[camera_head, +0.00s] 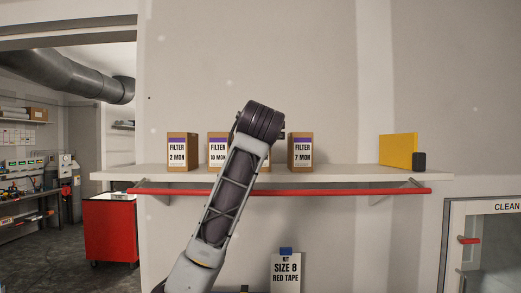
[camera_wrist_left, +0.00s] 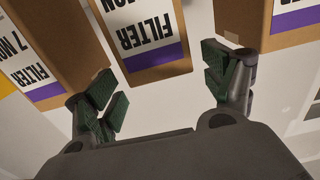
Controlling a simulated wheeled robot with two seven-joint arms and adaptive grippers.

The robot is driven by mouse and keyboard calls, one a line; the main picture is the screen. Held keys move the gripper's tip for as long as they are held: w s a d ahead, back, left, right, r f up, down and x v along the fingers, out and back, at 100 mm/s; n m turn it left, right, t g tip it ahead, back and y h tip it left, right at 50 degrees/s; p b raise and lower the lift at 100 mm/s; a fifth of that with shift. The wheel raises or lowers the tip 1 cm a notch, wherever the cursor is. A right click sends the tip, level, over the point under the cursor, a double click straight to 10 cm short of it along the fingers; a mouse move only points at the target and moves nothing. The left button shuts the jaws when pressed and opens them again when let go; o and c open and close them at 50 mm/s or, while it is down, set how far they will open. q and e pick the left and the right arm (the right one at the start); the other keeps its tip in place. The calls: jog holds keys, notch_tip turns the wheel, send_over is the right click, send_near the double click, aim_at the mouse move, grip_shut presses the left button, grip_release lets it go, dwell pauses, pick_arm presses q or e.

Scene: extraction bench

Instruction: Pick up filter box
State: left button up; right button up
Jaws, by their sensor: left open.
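Several brown cardboard filter boxes with purple bands and white labels stand on a wall shelf (camera_head: 340,174). In the head view I read FILTER 2 MON (camera_head: 177,152), FILTER 10 MON (camera_head: 217,140), partly covered by my arm, and FILTER 7 MON (camera_head: 301,151). In the left wrist view, upside down, a filter box (camera_wrist_left: 146,45) faces the gap between my fingers; its number is cut off. The 7 MON box (camera_wrist_left: 40,55) is left of it and another filter box (camera_wrist_left: 298,22) is at upper right. My left gripper (camera_wrist_left: 165,90) is open and empty, its fingers in front of the middle box; my arm hides it in the head view.
A red rail (camera_head: 340,191) runs along the shelf front. A yellow panel (camera_head: 398,151) and a small black object (camera_head: 419,161) stand at the shelf's right end. Bare shelf lies right of the 7 MON box.

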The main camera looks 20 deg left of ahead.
pick_arm(q)
jog(key=shift+w, duration=0.2)
dwell(0.3)
jog(key=shift+p+x, duration=0.85)
jog(key=shift+x, duration=0.5)
jog(key=shift+f+p+x, duration=0.25)
jog(key=shift+p+x, duration=0.25)
jog(key=shift+x, duration=0.8)
jog(key=shift+s+a, duration=0.1)
jog(key=shift+c, duration=0.7)
jog(key=c, duration=1.2)
